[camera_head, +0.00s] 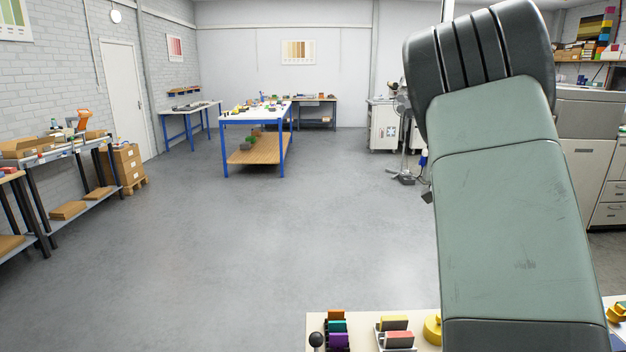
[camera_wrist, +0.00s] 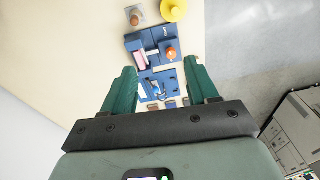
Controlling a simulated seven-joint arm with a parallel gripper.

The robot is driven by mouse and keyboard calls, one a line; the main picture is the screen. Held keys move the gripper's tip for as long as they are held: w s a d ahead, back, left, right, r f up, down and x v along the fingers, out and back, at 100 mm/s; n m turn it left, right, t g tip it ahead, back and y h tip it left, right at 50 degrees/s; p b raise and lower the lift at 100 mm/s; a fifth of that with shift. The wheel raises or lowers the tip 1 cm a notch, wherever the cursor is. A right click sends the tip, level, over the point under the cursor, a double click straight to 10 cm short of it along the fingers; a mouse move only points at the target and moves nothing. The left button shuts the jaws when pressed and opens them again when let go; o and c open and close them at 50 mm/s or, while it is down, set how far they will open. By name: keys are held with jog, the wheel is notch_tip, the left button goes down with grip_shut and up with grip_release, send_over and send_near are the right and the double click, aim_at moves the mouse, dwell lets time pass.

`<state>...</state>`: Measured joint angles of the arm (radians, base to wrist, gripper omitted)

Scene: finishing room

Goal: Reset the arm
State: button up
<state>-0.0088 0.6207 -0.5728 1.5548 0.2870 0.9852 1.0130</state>
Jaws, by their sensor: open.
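My gripper (camera_wrist: 162,88) shows in the wrist view with two green fingers spread apart. Nothing is held between them. Beyond the fingertips lies a cream tabletop (camera_wrist: 75,60) with a blue holder (camera_wrist: 140,42), an orange knob-like item (camera_wrist: 171,54) and a yellow round item (camera_wrist: 173,10) on it. In the head view my raised arm covers the right side, and my gripper is not visible there.
The near table edge (camera_head: 375,318) carries coloured blocks (camera_head: 338,335), a tray with a red-topped block (camera_head: 397,338) and a yellow round item (camera_head: 433,328). A blue-legged table (camera_head: 256,118) stands farther back. Shelving with boxes (camera_head: 60,165) lines the left wall. The middle floor (camera_head: 240,240) is clear.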

jog(key=s+a+r+n+t+y, duration=0.2)
jog(key=s+a+r+n+t, duration=0.1)
jog(key=s+a+r+n, duration=0.8)
jog(key=s+a+r+n+t, duration=0.1)
jog(key=s+a+n, duration=0.3)
jog(key=s, duration=0.5)
jog(key=s+a+r+n+t, duration=0.1)
jog(key=s+a+n, duration=0.3)
jog(key=s, duration=0.5)
jog(key=a+r, duration=0.1)
jog(key=a, duration=0.1)
jog(key=shift+a+h, duration=0.3)
jog(key=shift+a, duration=0.1)
